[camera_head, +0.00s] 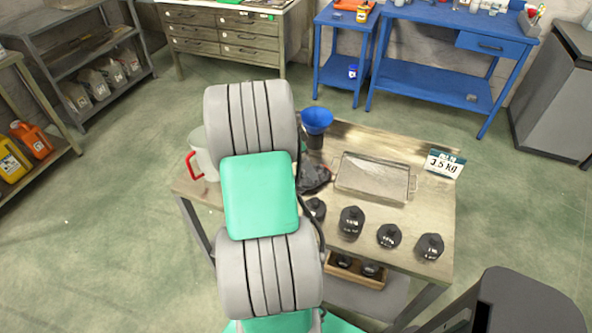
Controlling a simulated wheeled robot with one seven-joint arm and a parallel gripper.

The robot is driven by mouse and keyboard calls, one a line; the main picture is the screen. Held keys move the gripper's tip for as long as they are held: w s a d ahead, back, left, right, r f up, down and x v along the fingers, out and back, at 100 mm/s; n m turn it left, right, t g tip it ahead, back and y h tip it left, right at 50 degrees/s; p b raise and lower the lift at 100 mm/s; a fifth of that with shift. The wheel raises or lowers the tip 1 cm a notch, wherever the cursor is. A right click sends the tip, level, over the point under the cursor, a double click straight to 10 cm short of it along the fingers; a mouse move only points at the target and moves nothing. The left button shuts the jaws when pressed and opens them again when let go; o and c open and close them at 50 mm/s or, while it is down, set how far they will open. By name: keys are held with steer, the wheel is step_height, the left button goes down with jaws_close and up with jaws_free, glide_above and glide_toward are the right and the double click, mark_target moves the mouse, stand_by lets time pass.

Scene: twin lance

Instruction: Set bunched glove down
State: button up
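A dark grey, crumpled thing that looks like the bunched glove (315,177) shows just right of my arm, on or just above the wooden tabletop (433,199). A small reddish edge shows at its right. My arm covers its left side, so I cannot tell whether it rests on the table or is held. My gripper is hidden behind my own arm links.
A blue funnel (317,120) stands behind the glove. A red-handled pot (205,158) is partly hidden at left.

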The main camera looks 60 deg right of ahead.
mark_target(306, 178)
steer(key=shift+w+f, duration=0.15)
steer(key=shift+f, duration=0.05)
steer(key=x, duration=0.3)
steer(key=d+p+x, duration=0.1)
steer(key=x, duration=0.3)
steer(key=shift+p, duration=0.3)
steer(key=shift+c, duration=0.3)
steer(key=c, duration=1.4)
steer(key=shift+c, duration=0.2)
steer(key=shift+r, duration=0.1)
